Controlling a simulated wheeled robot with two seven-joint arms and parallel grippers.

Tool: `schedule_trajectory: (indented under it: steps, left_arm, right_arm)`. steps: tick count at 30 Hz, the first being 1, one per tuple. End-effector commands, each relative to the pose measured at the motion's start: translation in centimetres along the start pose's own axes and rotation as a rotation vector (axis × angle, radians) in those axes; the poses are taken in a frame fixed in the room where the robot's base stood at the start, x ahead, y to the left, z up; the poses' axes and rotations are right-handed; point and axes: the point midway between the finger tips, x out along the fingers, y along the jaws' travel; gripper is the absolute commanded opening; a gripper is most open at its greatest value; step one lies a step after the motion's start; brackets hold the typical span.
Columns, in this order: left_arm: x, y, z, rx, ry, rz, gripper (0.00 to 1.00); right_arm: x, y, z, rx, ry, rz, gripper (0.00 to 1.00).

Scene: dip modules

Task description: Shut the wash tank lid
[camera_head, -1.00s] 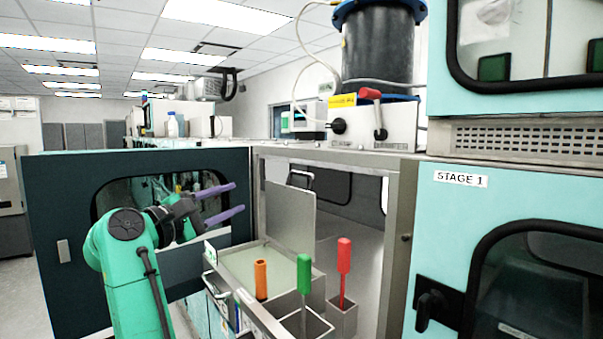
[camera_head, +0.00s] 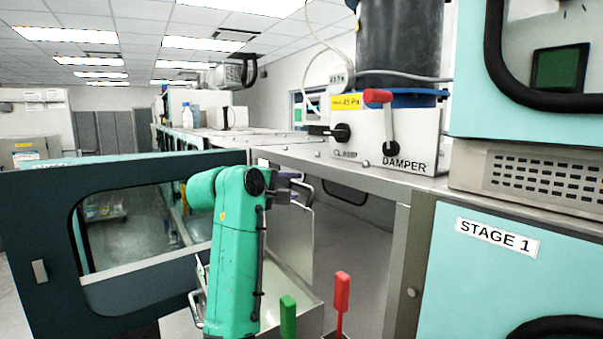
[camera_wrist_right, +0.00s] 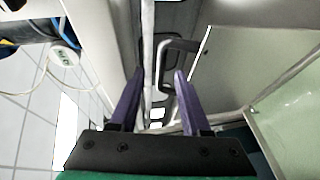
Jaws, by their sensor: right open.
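The wash tank lid (camera_head: 291,245) is a grey panel that stands upright, open, at the back of the wash tank (camera_head: 307,291). A dark bar handle (camera_head: 304,187) is at its top edge. In the right wrist view the lid (camera_wrist_right: 225,72) is at the right, and its handle (camera_wrist_right: 172,50) shows just beyond the fingertips. My right gripper (camera_head: 290,178) is beside the handle, partly hidden by its own arm. My left gripper is out of view.
Green (camera_head: 288,318) and red (camera_head: 342,293) handles stand upright in front of the tank. An open dark door (camera_head: 40,225) with a window is at the left. A metal cabinet frame (camera_head: 395,270) and the Stage 1 panel (camera_head: 470,285) are at the right. Damper controls (camera_head: 405,150) sit above.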

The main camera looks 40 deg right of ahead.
Motion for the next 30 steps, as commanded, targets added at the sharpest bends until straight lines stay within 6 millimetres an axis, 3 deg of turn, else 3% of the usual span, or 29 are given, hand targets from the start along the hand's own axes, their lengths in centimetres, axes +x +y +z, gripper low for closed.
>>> schedule_trajectory:
  steps: [1, 6, 15, 19, 30]
  left_arm:
    - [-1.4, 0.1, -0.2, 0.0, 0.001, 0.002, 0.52]
    - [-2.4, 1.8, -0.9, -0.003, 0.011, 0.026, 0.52]
    - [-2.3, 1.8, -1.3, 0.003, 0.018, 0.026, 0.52]
    - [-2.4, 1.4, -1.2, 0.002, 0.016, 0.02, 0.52]
    - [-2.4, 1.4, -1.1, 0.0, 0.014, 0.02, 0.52]
  right_arm:
    - [1.2, 0.7, 0.1, -0.003, -0.005, -0.001, 0.47]
    - [3.8, 0.3, 0.0, -0.003, -0.001, 0.001, 0.47]
    - [4.3, -0.1, 0.0, -0.001, 0.001, 0.0, 0.47]
    - [4.3, -0.1, 0.0, -0.001, 0.0, 0.0, 0.0]
    - [4.3, -0.1, 0.0, -0.001, 0.001, 0.0, 0.0]
